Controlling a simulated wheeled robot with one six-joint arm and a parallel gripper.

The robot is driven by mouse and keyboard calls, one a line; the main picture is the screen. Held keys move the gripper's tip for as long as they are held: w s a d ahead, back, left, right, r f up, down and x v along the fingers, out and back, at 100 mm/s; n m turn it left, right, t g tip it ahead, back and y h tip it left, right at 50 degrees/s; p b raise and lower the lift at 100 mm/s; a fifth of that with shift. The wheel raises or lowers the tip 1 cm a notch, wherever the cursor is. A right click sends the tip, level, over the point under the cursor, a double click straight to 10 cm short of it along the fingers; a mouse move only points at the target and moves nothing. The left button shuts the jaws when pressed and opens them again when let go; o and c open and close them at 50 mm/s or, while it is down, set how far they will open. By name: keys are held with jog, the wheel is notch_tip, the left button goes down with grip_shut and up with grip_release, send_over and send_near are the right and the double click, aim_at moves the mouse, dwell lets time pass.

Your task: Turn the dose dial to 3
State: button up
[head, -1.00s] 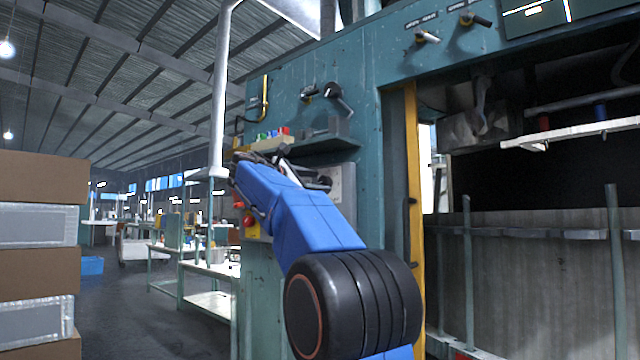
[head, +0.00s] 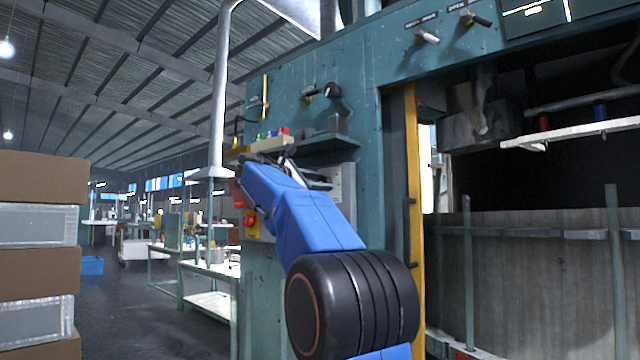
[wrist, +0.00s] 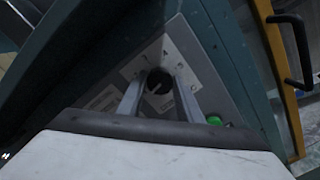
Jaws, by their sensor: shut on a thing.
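The dose dial (wrist: 158,80) is a dark round knob with a light line on its face, on a pale plate (wrist: 180,52) with printed figures around it. The figures are too small to read surely, so I cannot tell which one the line meets. My gripper (wrist: 157,88) is shut on the dial, with one grey finger on each side of it.
A green button (wrist: 214,119) sits at the lower right of the plate. In the head view a red button (head: 250,221) on yellow is left of my arm. A shelf (head: 318,141) juts out above my arm. A yellow post (head: 412,165) stands at the right.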

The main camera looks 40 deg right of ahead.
jog(key=m+t, duration=0.1)
jog(key=m, duration=1.7)
jog(key=shift+f+m, duration=0.1)
jog(key=shift+m, duration=0.3)
dwell(0.5)
jog(key=o, duration=1)
jog(key=shift+o, duration=0.2)
jog(key=shift+s, duration=0.1)
jog(key=shift+a, duration=0.1)
